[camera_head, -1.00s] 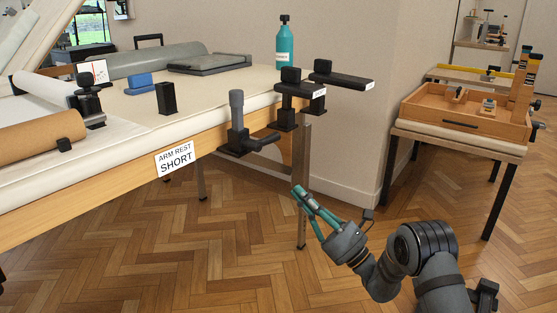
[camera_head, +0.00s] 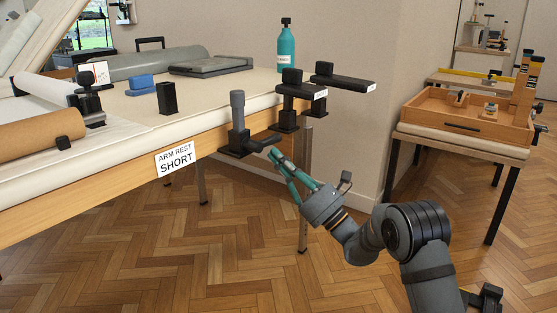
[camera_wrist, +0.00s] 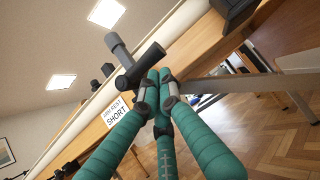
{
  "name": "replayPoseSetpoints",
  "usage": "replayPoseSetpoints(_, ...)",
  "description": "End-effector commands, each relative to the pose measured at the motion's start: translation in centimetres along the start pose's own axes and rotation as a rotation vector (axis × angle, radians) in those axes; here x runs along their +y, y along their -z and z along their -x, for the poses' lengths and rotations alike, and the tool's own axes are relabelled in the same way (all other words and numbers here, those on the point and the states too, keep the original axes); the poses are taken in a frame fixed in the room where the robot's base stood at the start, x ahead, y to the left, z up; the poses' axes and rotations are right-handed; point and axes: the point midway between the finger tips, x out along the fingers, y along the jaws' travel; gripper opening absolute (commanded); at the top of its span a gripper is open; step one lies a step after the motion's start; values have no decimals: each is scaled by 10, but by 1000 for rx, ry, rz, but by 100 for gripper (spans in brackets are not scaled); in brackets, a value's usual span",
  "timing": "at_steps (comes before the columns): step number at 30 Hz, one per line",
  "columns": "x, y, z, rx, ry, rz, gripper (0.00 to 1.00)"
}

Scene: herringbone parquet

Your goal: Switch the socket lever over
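The socket (camera_head: 240,146) is a dark clamp on the table's front edge, holding an upright grey post (camera_head: 237,108). Its dark lever (camera_head: 266,142) sticks out to the right. In the wrist view the lever (camera_wrist: 142,64) crosses in front of the grey post (camera_wrist: 117,46). My gripper (camera_head: 274,155) is just below and right of the lever's free end. Its teal fingers converge in the wrist view (camera_wrist: 158,77), tips together with nothing seen between them. Whether the tips touch the lever cannot be told.
A sign (camera_head: 176,159) reading "ARM REST SHORT" is on the table edge left of the socket. Two dark pads (camera_head: 302,91) (camera_head: 343,82) stand right of the socket, above my gripper. A table leg (camera_head: 304,190) is behind the gripper. Floor in front is clear.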

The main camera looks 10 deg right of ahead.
Motion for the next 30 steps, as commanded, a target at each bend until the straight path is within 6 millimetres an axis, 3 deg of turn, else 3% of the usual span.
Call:
replayPoseSetpoints(10,-3,-14,-11,0,-1,-1,0)
replayPoseSetpoints(20,-4,-12,-11,-4,-1,0,0)
replayPoseSetpoints(25,-4,-1,-1,-3,-2,-1,0)
replayPoseSetpoints(30,-5,23,21,1,-3,-1,0)
